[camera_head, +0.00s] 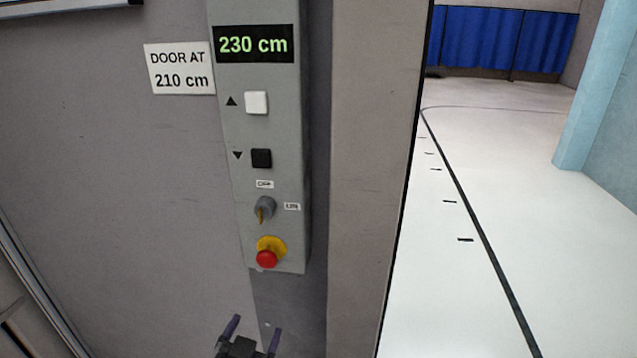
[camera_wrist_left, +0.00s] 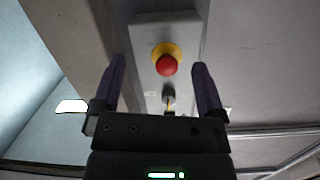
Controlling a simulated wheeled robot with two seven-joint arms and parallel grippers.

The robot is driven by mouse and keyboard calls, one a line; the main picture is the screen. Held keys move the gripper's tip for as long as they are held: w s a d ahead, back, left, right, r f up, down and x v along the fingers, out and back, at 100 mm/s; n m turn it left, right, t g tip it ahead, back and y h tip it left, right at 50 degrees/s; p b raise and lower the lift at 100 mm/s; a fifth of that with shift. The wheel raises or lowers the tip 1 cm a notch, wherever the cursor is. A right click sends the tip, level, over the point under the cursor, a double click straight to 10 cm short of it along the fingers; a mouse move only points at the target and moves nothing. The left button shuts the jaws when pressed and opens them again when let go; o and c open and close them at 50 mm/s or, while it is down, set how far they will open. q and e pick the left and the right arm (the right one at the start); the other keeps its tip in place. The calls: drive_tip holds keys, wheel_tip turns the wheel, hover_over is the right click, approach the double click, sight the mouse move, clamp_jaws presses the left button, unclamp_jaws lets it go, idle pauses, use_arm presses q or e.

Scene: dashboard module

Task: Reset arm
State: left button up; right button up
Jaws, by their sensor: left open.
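My left gripper (camera_head: 254,335) is at the bottom of the head view, below the grey control panel (camera_head: 286,190). It is open and empty. In the left wrist view its two purple fingers (camera_wrist_left: 160,85) stand apart, with the red emergency button (camera_wrist_left: 166,65) on its yellow collar showing between them. The panel carries a display (camera_head: 254,44) reading 230 cm, a white up button (camera_head: 256,102), a black down button (camera_head: 261,158), a key switch (camera_head: 264,208) and the red button (camera_head: 267,259). My right gripper is in neither view.
A sign (camera_head: 180,68) reading "DOOR AT 210 cm" is on the grey wall left of the panel. A grey pillar (camera_head: 372,170) stands right of it. Beyond lies open pale floor (camera_head: 430,270) with a dark line, blue curtains (camera_head: 500,42) and a light blue column (camera_head: 595,95).

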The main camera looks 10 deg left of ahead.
use_arm(q)
drive_tip(key=s+f+g, duration=0.4)
drive_tip(key=s+f, duration=0.3)
drive_tip(key=f, duration=0.5)
drive_tip(key=s+f+g, duration=0.4)
drive_tip(key=s+f, duration=0.4)
drive_tip(key=f, duration=0.4)
drive_tip(key=s+a+f+g, duration=0.1)
drive_tip(key=s+f+g, duration=0.1)
drive_tip(key=s, duration=0.6)
drive_tip(key=s+a+f+g, duration=0.1)
drive_tip(key=s+f+g, duration=0.2)
drive_tip(key=s, duration=0.6)
drive_tip(key=s+a+f+g+y, duration=0.1)
drive_tip(key=s+a+f+g, duration=0.1)
drive_tip(key=s, duration=0.6)
wheel_tip(320, 180, down, 3)
drive_tip(key=shift+s+r+g, duration=0.2)
drive_tip(key=shift+s+g, duration=0.1)
drive_tip(key=shift+g, duration=0.2)
drive_tip(key=shift+d, duration=0.1)
